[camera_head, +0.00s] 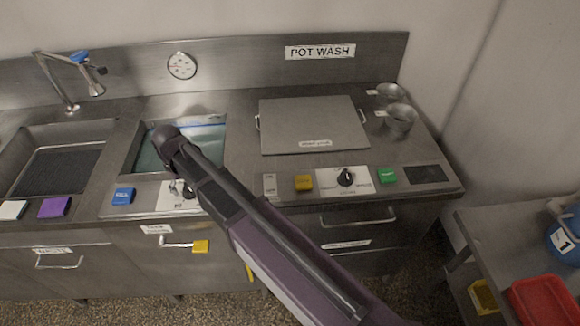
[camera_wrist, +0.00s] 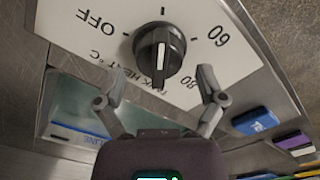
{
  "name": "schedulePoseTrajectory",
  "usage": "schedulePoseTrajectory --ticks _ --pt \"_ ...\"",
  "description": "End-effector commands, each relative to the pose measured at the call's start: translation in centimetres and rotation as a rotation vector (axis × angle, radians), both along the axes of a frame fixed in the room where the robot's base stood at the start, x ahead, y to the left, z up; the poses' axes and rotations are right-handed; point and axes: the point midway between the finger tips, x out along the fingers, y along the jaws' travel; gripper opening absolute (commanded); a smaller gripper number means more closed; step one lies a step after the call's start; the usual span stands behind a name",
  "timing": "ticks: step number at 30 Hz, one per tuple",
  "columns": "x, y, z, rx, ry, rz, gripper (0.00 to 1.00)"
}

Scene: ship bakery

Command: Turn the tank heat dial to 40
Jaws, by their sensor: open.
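The tank heat dial (camera_wrist: 158,52) is a black round knob with a raised grip and a white line. It sits on a white plate (camera_wrist: 90,40) that appears upside down in the wrist view, with OFF, 60 and 80 readable. The white line runs nearly straight up and down the picture; its upper end faces a tick at the top edge, whose number is out of view. My gripper (camera_wrist: 160,92) is open, its fingertips apart on either side just below the knob, not visibly touching it. In the head view my arm partly hides the dial (camera_head: 188,191).
A tank basin (camera_head: 140,155) with bluish liquid lies behind the dial. A faucet (camera_head: 68,95) stands at the far left.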

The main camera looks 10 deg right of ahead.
Motion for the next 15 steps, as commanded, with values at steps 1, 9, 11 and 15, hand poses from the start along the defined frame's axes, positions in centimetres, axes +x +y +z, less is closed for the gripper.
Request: schedulePoseTrajectory --ticks 1,9,11,15 --pt "-0.03 0.04 0.00 0.000 0.000 0.027 0.89" --pt "-0.19 0.19 0.00 0.000 0.000 0.212 0.89" --pt "-0.23 0.23 0.00 0.000 0.000 0.253 0.89" --pt "-0.33 0.29 0.00 0.000 0.000 0.350 0.89"
